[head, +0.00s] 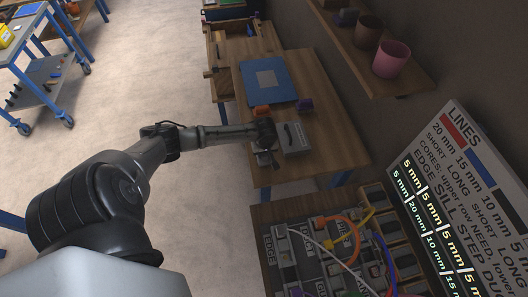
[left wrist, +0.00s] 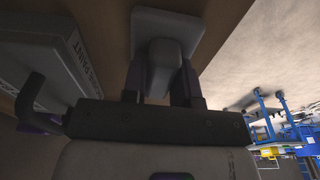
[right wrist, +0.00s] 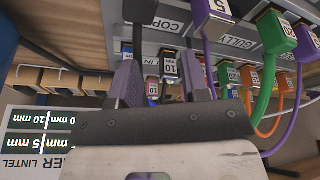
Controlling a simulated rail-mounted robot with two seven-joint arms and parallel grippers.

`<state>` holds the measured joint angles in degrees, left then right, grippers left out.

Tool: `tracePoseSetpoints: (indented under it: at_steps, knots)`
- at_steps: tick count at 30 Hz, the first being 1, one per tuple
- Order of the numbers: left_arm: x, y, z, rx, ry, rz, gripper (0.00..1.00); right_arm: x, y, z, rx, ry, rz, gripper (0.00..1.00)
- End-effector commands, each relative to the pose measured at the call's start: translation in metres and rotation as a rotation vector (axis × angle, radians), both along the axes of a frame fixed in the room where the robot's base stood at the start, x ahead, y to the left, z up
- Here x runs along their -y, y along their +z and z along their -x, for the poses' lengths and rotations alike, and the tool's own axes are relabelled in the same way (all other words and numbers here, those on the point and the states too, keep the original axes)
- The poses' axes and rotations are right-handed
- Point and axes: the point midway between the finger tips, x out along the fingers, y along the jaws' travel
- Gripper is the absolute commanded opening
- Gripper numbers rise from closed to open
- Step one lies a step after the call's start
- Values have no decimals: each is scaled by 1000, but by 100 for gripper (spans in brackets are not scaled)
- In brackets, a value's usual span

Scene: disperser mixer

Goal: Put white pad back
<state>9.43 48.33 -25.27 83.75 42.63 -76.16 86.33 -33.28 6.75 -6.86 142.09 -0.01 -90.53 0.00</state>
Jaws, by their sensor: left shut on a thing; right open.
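My left gripper (head: 265,153) is over the left edge of the wooden table beside a grey box (head: 293,138). In the left wrist view my left gripper (left wrist: 163,75) is shut on the block-shaped grip of a pale square pad (left wrist: 152,22), which looks grey in shadow; I take it for the white pad. I cannot tell whether the pad touches the table. The box with the label "PAINT" (left wrist: 50,62) lies to its left. My right gripper (right wrist: 165,85) is open in front of a rack of labelled plugs; nothing shows clearly between its fingers.
A cable panel (head: 285,255) stands in front. A shelf with pots (head: 391,60) hangs at right.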

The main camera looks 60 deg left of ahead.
Motion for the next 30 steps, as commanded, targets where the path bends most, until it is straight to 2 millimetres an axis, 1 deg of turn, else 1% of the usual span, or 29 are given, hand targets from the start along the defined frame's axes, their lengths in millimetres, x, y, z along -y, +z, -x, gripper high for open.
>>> tracePoseSetpoints:
  at_steps: [9, 10, 18, 26, 30]
  knots:
    - [0, -2, 0, -1, 0, 0, 5, -1, 1, 0, 0, -2, -3, 43]
    - [0, -2, 0, -1, 0, 0, 28, -1, 1, 0, 0, -2, -3, 43]
    - [0, -2, 0, 0, 0, 0, 53, 0, 1, 0, 0, -1, -1, 43]
    - [0, 0, 0, 0, 0, -1, 53, 2, 0, 0, 0, 4, 7, 43]
    - [1, 15, 0, 1, 0, -2, 53, 2, 3, 0, 0, 5, 7, 43]
